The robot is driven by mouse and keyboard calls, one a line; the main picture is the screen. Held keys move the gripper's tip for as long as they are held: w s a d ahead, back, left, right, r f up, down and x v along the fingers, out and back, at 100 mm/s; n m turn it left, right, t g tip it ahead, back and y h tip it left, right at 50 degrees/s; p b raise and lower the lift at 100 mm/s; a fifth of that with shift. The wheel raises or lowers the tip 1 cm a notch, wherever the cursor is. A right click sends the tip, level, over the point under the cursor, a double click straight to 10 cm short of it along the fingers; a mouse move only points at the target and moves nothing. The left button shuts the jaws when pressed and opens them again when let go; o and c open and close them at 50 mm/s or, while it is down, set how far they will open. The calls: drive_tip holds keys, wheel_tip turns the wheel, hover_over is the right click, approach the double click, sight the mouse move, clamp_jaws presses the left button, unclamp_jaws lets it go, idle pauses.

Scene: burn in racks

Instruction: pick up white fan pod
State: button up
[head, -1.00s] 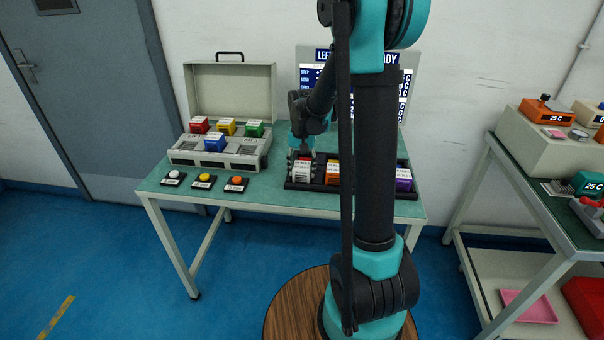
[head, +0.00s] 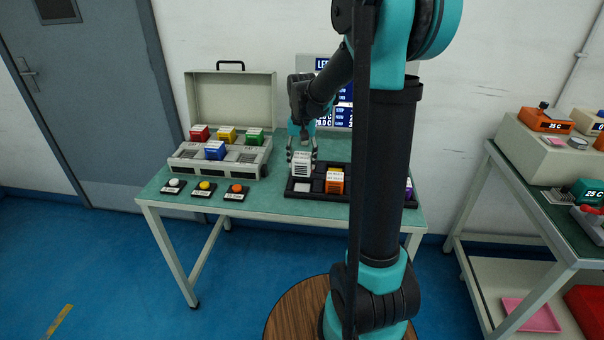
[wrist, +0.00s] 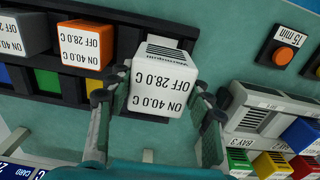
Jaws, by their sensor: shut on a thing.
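The white fan pod (head: 302,164) is a boxy white block with a dark vent grille and a label. It is held above the left end of the black tray (head: 296,188). My gripper (head: 302,148) is shut on it, a finger on each side. In the wrist view the white pod (wrist: 162,82) shows the print "ON 40.0 C, OFF 28.0 C" between the fingers of my gripper (wrist: 156,100). An orange pod (head: 334,180) stands in the tray to the right. A purple pod (head: 408,189) is mostly hidden behind my arm.
White, yellow and orange buttons (head: 204,188) line the table's front edge. A screen (head: 338,105) stands behind, partly covered by my arm.

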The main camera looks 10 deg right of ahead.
sight(302, 156)
wheel_tip(302, 156, up, 13)
idle(0.8)
